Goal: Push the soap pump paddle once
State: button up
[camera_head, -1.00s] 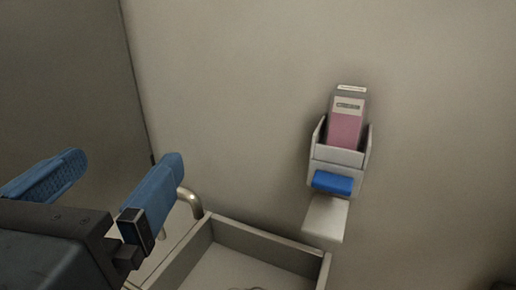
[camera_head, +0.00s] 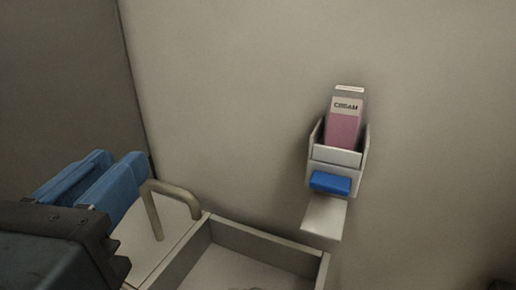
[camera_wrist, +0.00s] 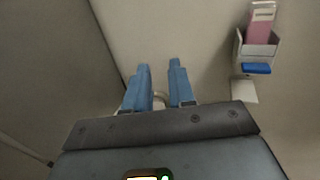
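The soap dispenser (camera_head: 337,155) is a light grey wall holder with a pink bottle (camera_head: 344,128) labelled "CREAM" in it. Its blue paddle (camera_head: 330,182) juts out at the front, below the holder. In the wrist view the blue paddle (camera_wrist: 257,69) is at the upper right. My gripper (camera_head: 114,166) is at the lower left of the head view, well left of the paddle and apart from it. In the wrist view its two blue fingers (camera_wrist: 159,68) have a narrow gap between them with nothing held. The gripper is partly open.
A light ledge (camera_head: 323,217) sits under the paddle. A sink basin (camera_head: 265,246) with raised walls lies below and left of it. A curved metal faucet (camera_head: 172,190) stands close to my fingers. The wall between gripper and dispenser is clear.

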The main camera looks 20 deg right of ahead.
grip_shut()
dwell(0.8)
